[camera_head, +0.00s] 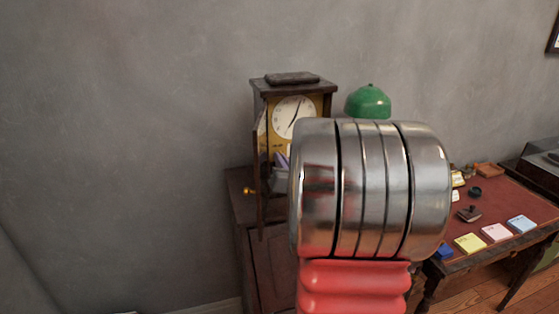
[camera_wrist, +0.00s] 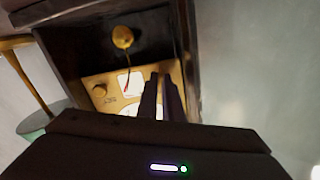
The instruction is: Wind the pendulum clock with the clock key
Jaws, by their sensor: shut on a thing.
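The pendulum clock (camera_head: 295,84) stands on a dark cabinet against the wall, its door (camera_head: 261,150) open at the left. Its white dial (camera_head: 292,112) faces me. In the head view my wrist hides most of the gripper.
A green lamp (camera_head: 368,101) stands right of the clock, close to my gripper in the wrist view (camera_wrist: 36,125). A red-topped desk (camera_head: 505,200) at the right holds note pads and small items. The wall left of the clock is clear.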

